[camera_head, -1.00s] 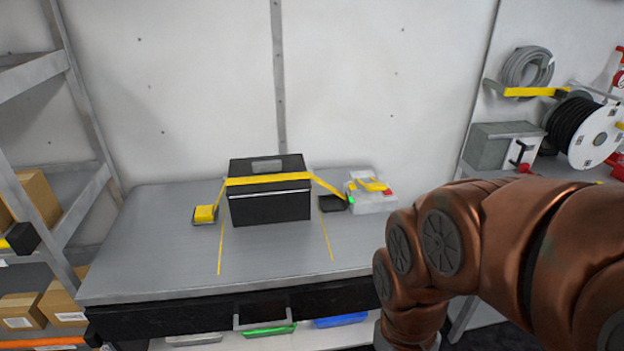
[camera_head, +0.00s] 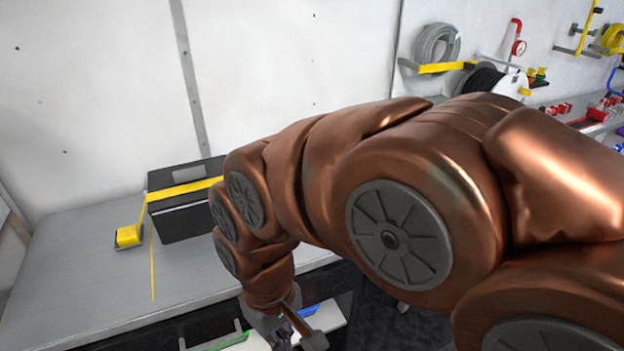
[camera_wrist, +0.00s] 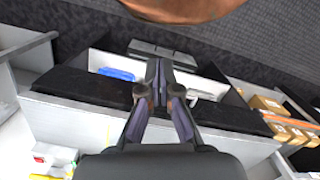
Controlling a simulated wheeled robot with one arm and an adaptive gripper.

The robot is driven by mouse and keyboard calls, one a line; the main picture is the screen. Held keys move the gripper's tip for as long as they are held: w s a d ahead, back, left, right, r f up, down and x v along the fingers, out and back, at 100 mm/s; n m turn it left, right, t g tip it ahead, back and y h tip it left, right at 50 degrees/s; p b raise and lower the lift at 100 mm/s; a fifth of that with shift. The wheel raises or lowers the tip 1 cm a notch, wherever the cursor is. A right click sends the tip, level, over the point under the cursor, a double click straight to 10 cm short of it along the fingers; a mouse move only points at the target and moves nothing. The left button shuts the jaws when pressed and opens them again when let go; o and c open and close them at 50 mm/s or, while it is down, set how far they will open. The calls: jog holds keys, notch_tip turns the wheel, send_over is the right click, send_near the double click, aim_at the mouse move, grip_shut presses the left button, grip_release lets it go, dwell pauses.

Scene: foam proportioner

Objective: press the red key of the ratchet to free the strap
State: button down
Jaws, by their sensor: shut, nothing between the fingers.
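A black box (camera_head: 178,222) stands on the grey worktop with a yellow strap (camera_head: 185,190) over it. A yellow strap fitting (camera_head: 129,237) lies to its left. My copper arm covers the right side of the box and the place beyond it in the head view, so the ratchet is hidden there. In the wrist view, a pale piece with red and yellow parts (camera_wrist: 52,157) shows at the lower left; it looks like the ratchet, but its red key is too small to make out. My gripper (camera_wrist: 160,68) is shut and empty over the worktop's front edge, apart from that piece.
Open drawers under the worktop hold a blue item (camera_wrist: 117,73) and a green item (camera_head: 225,342). Cardboard boxes (camera_wrist: 268,104) stand on a shelf at the right of the wrist view. A hose coil (camera_head: 436,44) hangs on the wall.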

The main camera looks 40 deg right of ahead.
jog(key=w+r+m+t+y+p, duration=0.1)
jog(key=w+r+t+y+p, duration=0.2)
jog(key=w, duration=1.3)
jog(key=w+d+r+m+t, duration=0.35)
jog(key=w+d, duration=0.65)
jog(key=w, duration=0.4)
jog(key=w+d+m+t+h+p, duration=0.1)
jog(key=w+d, duration=0.2)
jog(key=d, duration=0.3)
jog(key=w+d+m+t+h+p, duration=0.1)
jog(key=w+d+m, duration=0.1)
jog(key=w+d, duration=0.35)
jog(key=s+d+f+m+t+h, duration=0.1)
jog(key=d+f+m, duration=0.1)
jog(key=d, duration=0.9)
jog(key=s+d+f+m+t+h+p, duration=0.1)
jog(key=d+f+m+h, duration=0.1)
jog(key=d, duration=0.9)
jog(key=shift+s+d, duration=0.25)
jog(key=shift+d, duration=0.05)
jog(key=shift+f, duration=0.2)
notch_tip(320, 180, down, 8)
jog(key=shift+r+b, duration=0.1)
jog(key=shift+b, duration=0.75)
jog(key=shift+f+b, duration=0.3)
jog(key=shift+f, duration=0.1)
